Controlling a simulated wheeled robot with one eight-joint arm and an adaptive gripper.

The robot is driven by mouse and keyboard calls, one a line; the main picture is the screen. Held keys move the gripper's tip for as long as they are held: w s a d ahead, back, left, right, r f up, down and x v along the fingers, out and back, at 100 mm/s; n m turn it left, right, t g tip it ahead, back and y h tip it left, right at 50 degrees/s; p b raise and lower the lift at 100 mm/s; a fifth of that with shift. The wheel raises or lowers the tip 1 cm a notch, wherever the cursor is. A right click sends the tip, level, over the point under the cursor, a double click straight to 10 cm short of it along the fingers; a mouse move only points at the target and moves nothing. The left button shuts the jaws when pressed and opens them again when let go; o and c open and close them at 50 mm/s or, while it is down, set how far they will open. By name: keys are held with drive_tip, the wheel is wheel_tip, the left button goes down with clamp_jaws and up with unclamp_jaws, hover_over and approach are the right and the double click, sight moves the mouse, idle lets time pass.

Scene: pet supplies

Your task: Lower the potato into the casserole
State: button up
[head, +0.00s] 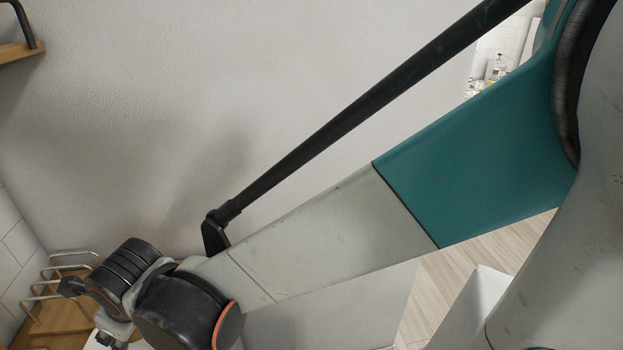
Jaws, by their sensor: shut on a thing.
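I see neither the potato nor the casserole in the head view. My arm crosses the picture from the upper right to the lower left and covers much of it.
A light metal wire rack (45,290) stands on a wooden surface (62,318) at the lower left, close to my wrist. A wooden shelf (18,50) is at the upper left. A plain wall (180,90) fills the back. Small bottles (497,68) show far off at the upper right. Light plank floor (445,285) shows at the lower right.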

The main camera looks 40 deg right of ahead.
idle(0.3)
drive_tip(key=shift+w+a, duration=0.15)
drive_tip(key=shift+w, duration=0.35)
drive_tip(key=shift+f, duration=0.15)
drive_tip(key=shift+f+b, duration=3.45)
drive_tip(key=shift+f, duration=0.45)
drive_tip(key=shift+f+b, duration=2.1)
drive_tip(key=shift+f, duration=0.45)
drive_tip(key=o, duration=1.2)
